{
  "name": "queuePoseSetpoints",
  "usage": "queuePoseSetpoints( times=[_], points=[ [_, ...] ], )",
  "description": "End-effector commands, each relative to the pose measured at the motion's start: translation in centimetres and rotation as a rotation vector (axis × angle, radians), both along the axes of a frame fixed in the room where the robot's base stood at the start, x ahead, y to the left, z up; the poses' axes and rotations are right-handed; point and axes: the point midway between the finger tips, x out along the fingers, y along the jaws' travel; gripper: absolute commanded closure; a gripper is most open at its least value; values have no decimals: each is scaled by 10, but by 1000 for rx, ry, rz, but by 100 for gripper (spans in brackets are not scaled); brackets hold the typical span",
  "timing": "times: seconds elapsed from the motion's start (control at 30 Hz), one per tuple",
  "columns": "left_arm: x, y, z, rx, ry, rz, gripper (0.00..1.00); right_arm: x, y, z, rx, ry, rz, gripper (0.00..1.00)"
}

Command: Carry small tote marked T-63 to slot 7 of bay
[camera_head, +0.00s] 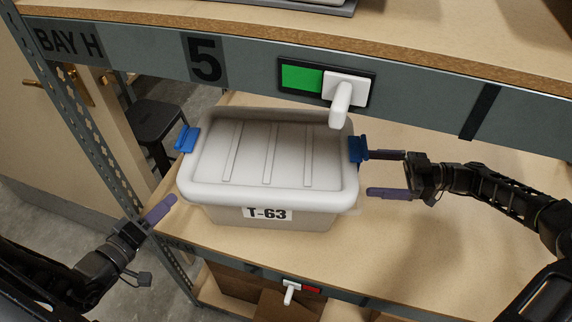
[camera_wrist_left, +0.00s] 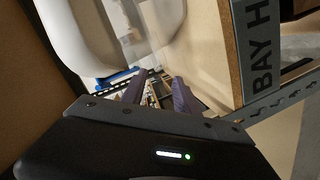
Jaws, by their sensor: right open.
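My left gripper (camera_head: 172,200) is beside the tote's left end, below the left clip (camera_head: 186,138). In the left wrist view its fingers (camera_wrist_left: 160,82) are apart and empty, with the tote's pale wall (camera_wrist_left: 80,35) beyond. No slot 7 label shows.
The upper beam (camera_head: 240,70) carries a green marker with a white lever (camera_head: 343,95) overhanging the tote's back right. A lower beam has a red marker with a white lever (camera_head: 290,291). A perforated post (camera_head: 85,120) stands left. A black stool (camera_head: 158,125) is behind. Shelf right is clear.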

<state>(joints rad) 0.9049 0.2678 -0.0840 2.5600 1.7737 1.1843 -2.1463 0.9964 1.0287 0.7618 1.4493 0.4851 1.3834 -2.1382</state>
Motion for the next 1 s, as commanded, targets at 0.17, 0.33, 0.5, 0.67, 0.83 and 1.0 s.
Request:
queuePoseSetpoints(
  times=[0.17, 0.33, 0.5, 0.67, 0.83, 1.0],
  points=[
    [0, 0, 0, 0, 0, 0, 64, -1, -17, -1, 7, 2, 6, 6],
    [0, 0, 0, 0, 0, 0, 64, -1, -28, 0, 3, 0, 2, 6],
    [0, 0, 0, 0, 0, 0, 64, -1, -31, 0, 0, 1, 0, 6],
    [0, 0, 0, 0, 0, 0, 64, -1, -31, 0, -1, 1, 0, 6],
    [0, 0, 0, 0, 0, 0, 52, -1, -31, 0, 0, 1, 0, 6],
    [0, 0, 0, 0, 0, 0, 38, -1, -31, 0, 0, 1, 0, 6]
  ],
)
